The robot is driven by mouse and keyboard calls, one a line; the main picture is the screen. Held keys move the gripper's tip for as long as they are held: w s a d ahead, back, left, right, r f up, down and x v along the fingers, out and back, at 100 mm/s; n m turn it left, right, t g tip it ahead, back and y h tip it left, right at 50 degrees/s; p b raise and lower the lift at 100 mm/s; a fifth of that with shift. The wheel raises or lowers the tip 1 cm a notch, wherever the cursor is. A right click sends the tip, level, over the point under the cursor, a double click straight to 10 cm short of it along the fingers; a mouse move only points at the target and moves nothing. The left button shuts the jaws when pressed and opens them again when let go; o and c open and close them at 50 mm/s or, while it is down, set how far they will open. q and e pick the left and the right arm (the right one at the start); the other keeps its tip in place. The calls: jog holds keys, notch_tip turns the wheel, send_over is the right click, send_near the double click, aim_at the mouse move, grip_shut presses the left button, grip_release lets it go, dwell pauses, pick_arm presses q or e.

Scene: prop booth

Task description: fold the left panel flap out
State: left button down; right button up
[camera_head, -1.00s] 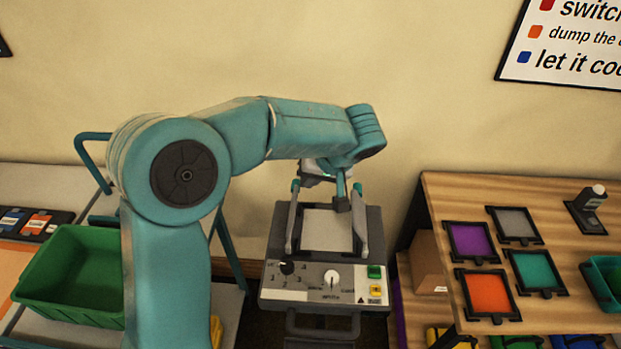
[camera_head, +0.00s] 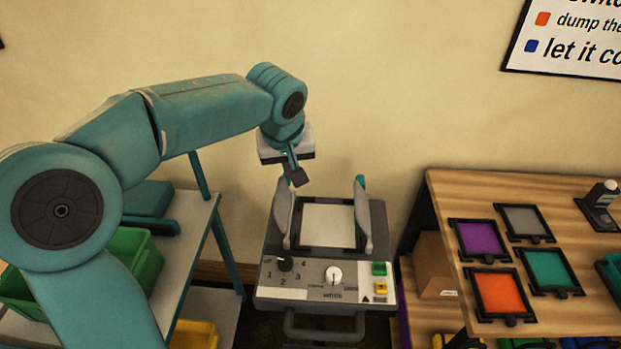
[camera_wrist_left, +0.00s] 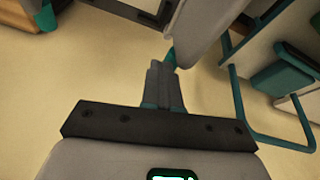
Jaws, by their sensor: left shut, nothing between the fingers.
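The machine (camera_head: 268,270) has a pale flat plate (camera_head: 328,226) on top, flanked by two upright grey flaps. The left panel flap (camera_head: 283,215) stands at the plate's left edge, leaning slightly. The right flap (camera_head: 362,220) stands opposite, with a teal tab on top. My left gripper (camera_head: 299,178) is shut and empty at the left flap's top, hiding its tab in the head view. In the left wrist view, the shut fingertips (camera_wrist_left: 160,66) are close beside the pale flap (camera_wrist_left: 197,30) and its teal tab (camera_wrist_left: 170,57); I cannot tell whether they touch. My right gripper is not in view.
The machine's front has dials, a green button (camera_head: 379,269) and a yellow button (camera_head: 380,287). A wooden table (camera_head: 550,190) with coloured framed tiles stands right. A cart (camera_head: 190,240) with a green bin (camera_head: 143,262) stands left.

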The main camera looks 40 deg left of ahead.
pick_arm(q)
jog(key=shift+s+a+f+h+b, duration=0.25)
jog(key=shift+a+f+h+b, duration=0.05)
jog(key=shift+a+h+b, duration=0.15)
jog(key=s+a+f+n+t+h+b, duration=0.1)
jog(key=s+a+f+t+h+b, duration=0.2)
jog(key=b, duration=0.9)
jog(key=shift+a+f+n+t+h, duration=0.35)
jog(key=shift+a+t+h, duration=0.75)
jog(key=shift+h, duration=0.65)
jog(key=shift+s+f, duration=0.1)
jog(key=shift+d, duration=0.1)
